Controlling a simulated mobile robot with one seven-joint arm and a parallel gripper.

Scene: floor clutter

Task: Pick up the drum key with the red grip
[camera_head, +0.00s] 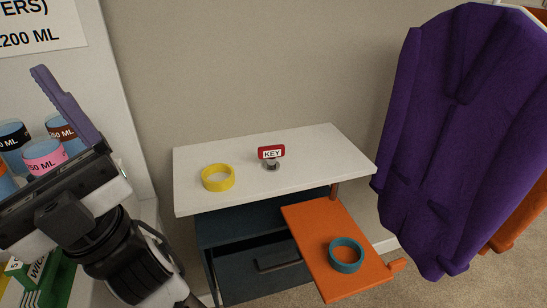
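The drum key (271,154) stands on the white top of a small cabinet, near its middle. My gripper (70,105) is at the left of the view, well apart from the key and in front of a shelf of cups. One purple finger points up and to the left; the other finger is not clearly visible, so I cannot tell the opening. Nothing is seen held in it.
A yellow ring (218,178) lies left of the key on the cabinet top (310,145). A teal ring (346,255) lies on an orange board (315,235) jutting out lower right. A purple garment (460,130) hangs at right. Labelled cups (45,155) stand behind my gripper.

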